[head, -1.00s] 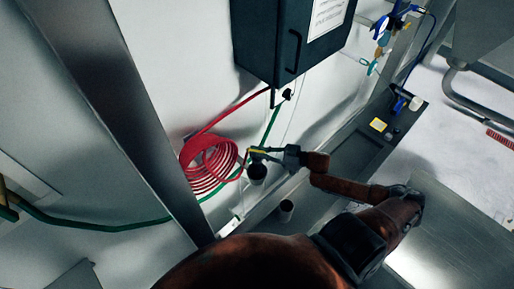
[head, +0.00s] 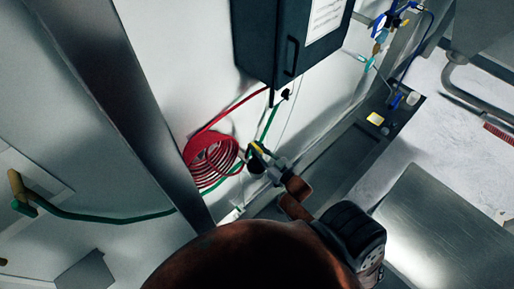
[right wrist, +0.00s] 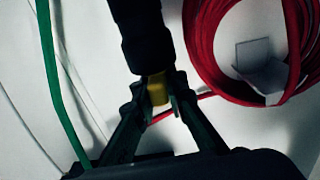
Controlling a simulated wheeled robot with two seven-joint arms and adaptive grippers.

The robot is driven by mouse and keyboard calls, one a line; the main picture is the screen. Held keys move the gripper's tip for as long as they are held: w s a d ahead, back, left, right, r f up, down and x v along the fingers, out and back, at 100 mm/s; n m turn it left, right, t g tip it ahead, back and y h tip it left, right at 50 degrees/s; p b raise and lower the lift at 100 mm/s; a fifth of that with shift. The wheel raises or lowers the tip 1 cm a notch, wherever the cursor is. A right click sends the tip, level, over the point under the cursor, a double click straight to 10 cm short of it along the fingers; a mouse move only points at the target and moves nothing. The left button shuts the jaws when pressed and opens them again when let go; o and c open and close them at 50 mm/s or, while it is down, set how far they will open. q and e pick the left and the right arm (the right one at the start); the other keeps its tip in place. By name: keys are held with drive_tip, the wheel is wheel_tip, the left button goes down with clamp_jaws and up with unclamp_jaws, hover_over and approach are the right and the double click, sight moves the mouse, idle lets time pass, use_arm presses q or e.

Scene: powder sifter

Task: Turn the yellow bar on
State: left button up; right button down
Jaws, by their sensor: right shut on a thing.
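The yellow bar (head: 257,146) is small and sits low on the wall, just right of the red coiled hose, and slants down to the right in the head view. My right gripper (head: 265,154) is at the bar. In the right wrist view, its fingers (right wrist: 160,98) are shut on the yellow bar (right wrist: 157,88), which shows as a short yellow piece below a thick dark part. The rest of the bar is hidden there. My left gripper is not in view.
A red coiled hose (head: 212,160) hangs close left of the bar. A green hose (head: 269,122) runs behind it. A dark cabinet (head: 285,40) is above. A steel post (head: 125,120) stands to the left. A dark ledge (head: 345,160) lies to the right.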

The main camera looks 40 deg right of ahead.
drive_tip(key=shift+m+h, duration=0.4)
drive_tip(key=shift+h, duration=0.2)
idle(3.3)
drive_tip(key=c, duration=1.9)
unclamp_jaws()
drive_tip(key=shift+c, duration=0.2)
drive_tip(key=s, duration=1.2)
drive_tip(key=shift+a, duration=0.2)
